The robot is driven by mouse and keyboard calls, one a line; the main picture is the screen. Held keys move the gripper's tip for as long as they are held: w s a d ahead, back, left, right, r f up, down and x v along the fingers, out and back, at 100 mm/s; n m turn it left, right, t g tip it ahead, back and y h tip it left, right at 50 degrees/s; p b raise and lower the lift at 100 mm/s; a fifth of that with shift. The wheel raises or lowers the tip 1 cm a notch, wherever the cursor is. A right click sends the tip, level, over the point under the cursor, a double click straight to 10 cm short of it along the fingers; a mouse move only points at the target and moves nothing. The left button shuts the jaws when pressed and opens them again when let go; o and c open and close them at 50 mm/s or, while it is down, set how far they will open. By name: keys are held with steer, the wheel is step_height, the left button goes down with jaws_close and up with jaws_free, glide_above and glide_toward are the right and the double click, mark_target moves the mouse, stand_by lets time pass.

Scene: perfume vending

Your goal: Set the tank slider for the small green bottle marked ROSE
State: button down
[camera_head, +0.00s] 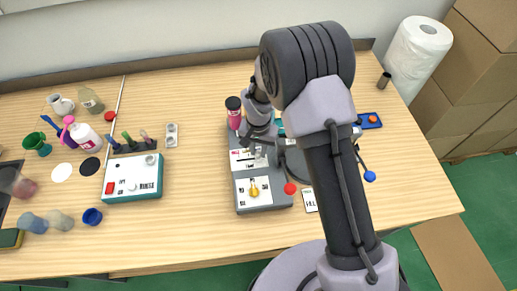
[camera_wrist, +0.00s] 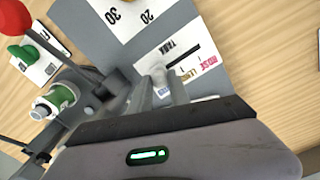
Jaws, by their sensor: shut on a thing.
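The grey dispenser (camera_head: 240,203) stands mid-table in the head view. Its white TANK panel (camera_wrist: 205,62) has a dark slot and coloured labels, with a red-pink ROSE label (camera_wrist: 208,62) at the right end and a blue label at the left end. My gripper (camera_wrist: 168,84) is shut at the blue-label end of the slot, apparently on the slider knob, which the fingers mostly hide. My gripper also shows over the panel in the head view (camera_head: 260,150). A small green bottle (camera_wrist: 62,96) with a pale top stands left of the fingers; its marking is not readable.
A yellow knob (camera_head: 254,190) sits on the dispenser's lower dial. A red ball (camera_head: 290,188) and a blue ball (camera_head: 369,176) are on levers nearby. A teal-white box (camera_head: 133,178) and several bottles and cups stand at left. My arm hides the table's right-centre.

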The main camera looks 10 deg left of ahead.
steer(key=b, duration=0.2)
glide_above(238, 161)
steer(key=shift+w+d+r, duration=0.1)
steer(key=c, duration=1.7)
jaws_free()
steer(key=o, duration=0.5)
steer(key=shift+a, duration=0.2)
steer(key=shift+c, duration=0.2)
steer(key=shift+d, duration=0.1)
step_height(238, 161, up, 17)
steer(key=p, duration=0.3)
steer(key=shift+r, duration=0.15)
